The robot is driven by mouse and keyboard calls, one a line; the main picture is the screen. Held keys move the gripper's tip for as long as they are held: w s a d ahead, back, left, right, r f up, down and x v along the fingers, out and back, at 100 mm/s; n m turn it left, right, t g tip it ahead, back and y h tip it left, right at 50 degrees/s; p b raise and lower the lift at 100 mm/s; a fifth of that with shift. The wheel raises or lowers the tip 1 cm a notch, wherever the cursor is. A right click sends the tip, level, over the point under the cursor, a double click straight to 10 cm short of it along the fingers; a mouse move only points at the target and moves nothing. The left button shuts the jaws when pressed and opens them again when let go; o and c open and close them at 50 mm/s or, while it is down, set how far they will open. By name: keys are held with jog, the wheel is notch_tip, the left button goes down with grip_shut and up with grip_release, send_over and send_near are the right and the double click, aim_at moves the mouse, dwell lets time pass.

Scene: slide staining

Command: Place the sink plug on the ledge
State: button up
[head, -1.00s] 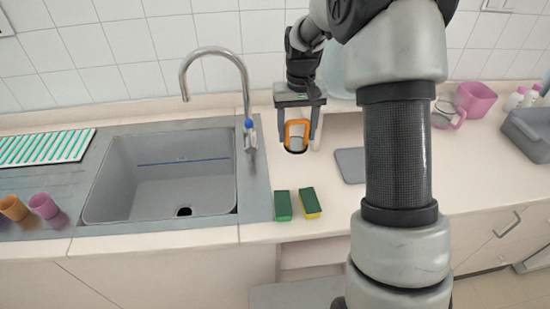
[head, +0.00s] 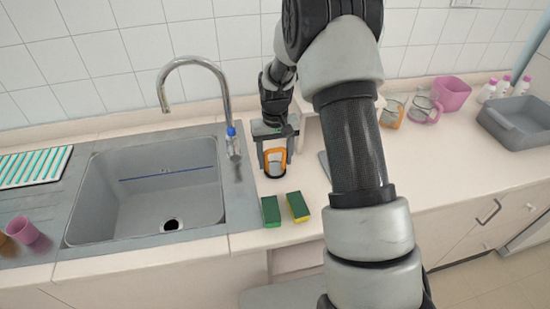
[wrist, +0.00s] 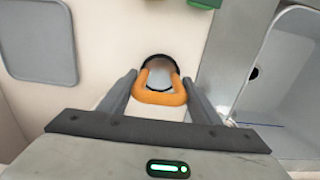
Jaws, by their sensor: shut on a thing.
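The sink plug (head: 275,156) has an orange loop handle and a dark-rimmed grey round base. My gripper (head: 272,158) is shut on it, and the plug is below the fingers, over the pale counter right of the sink. In the wrist view my gripper (wrist: 160,96) has a finger on each side of the orange handle of the plug (wrist: 160,98), whose base shows beyond. I cannot tell whether the base touches the counter. A raised pale block (head: 309,128) beside my gripper may be the ledge; my arm hides part of it.
The sink (head: 145,190) and its tap (head: 226,110) are to the left. Two green-and-yellow sponges (head: 284,209) lie just in front of the plug. A grey mat (wrist: 38,38) is partly hidden by my arm. Mugs, bottles and a grey tub (head: 518,125) stand at the right.

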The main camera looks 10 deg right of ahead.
jog(key=shift+f, duration=0.1)
jog(key=shift+f, duration=0.15)
jog(key=o, duration=1.2)
